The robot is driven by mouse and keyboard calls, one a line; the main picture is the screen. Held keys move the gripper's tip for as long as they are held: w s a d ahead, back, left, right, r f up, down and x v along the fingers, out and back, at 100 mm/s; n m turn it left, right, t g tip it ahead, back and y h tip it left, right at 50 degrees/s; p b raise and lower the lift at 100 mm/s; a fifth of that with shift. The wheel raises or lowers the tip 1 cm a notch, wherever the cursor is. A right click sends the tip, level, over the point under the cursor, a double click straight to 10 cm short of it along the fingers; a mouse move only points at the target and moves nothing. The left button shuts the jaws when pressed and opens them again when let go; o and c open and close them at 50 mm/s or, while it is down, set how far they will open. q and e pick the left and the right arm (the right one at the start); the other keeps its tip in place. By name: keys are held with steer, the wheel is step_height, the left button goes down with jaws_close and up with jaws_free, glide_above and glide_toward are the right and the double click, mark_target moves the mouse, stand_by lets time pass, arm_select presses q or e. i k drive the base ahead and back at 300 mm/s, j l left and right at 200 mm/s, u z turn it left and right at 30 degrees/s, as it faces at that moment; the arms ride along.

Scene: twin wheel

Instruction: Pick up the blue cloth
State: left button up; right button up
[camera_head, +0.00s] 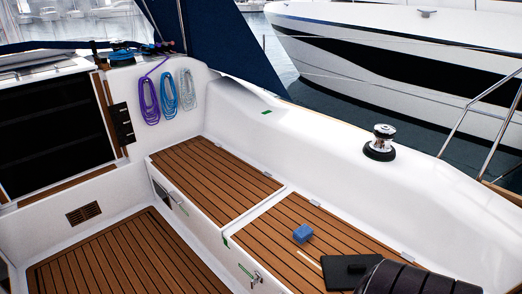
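A small blue item (303,233), which looks like a folded cloth or a block, lies on the slatted wooden seat (330,228) at the lower right. It lies alone, with bare wood around it.
A winch (381,143) stands on the white side deck. Coiled ropes (168,92) hang behind.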

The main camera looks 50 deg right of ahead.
mark_target(302, 234)
steer(key=i, duration=1.05)
steer(key=i+j+z, duration=0.15)
steer(key=i, duration=0.95)
steer(key=z, duration=0.45)
steer(key=i+z, duration=0.1)
steer(key=z, duration=0.75)
steer(key=j+z, duration=0.1)
steer(key=z, duration=0.35)
steer(key=i+j+z, duration=0.1)
steer(key=z, duration=0.35)
